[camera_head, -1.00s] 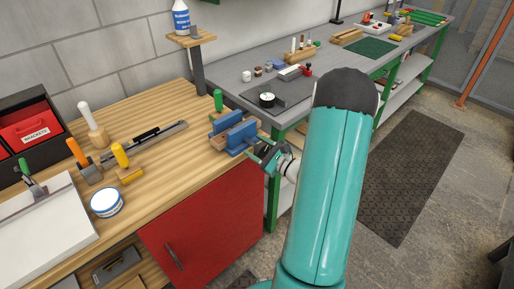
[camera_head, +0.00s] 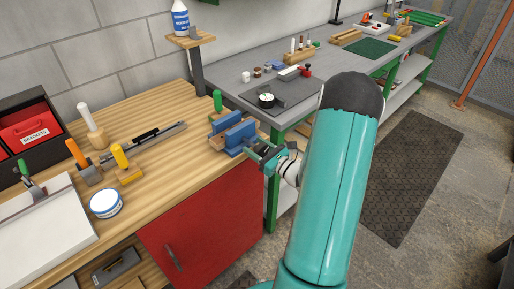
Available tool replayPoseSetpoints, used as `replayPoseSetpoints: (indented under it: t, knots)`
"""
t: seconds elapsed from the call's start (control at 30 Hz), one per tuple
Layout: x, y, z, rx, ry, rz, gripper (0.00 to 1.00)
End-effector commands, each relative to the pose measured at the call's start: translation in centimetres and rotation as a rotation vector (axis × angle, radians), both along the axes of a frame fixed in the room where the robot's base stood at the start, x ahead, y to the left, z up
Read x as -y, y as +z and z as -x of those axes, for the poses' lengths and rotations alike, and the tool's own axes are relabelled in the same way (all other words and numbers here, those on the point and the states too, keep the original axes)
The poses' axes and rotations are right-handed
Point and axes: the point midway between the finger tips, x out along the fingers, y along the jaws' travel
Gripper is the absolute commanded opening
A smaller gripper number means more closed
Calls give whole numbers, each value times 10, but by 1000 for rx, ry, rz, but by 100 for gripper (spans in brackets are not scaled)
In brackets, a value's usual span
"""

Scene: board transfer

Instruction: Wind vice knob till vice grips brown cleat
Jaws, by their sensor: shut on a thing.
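The blue vice (camera_head: 238,136) stands at the right corner of the wooden bench. The brown cleat (camera_head: 216,142) shows at the vice's left side, between the blue jaws. I cannot tell whether both jaws touch it. My gripper (camera_head: 264,154) is at the near right side of the vice, shut on the vice knob. The fingers hide most of the knob.
A green-handled tool (camera_head: 217,101) stands behind the vice. A post with a small shelf (camera_head: 190,40) rises at the bench's back edge. A white-and-blue tin (camera_head: 106,203) and several tools lie to the left. A grey bench (camera_head: 235,70) runs behind.

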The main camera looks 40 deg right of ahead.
Motion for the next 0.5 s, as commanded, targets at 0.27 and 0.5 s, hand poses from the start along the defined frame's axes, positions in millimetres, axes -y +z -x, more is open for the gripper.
replayPoseSetpoints:
  t: [0.27, 0.5]
  knots:
    - [0, -1, 1, -1, 0, -1, 71]
    - [0, 0, 0, -1, 0, 1, 75]
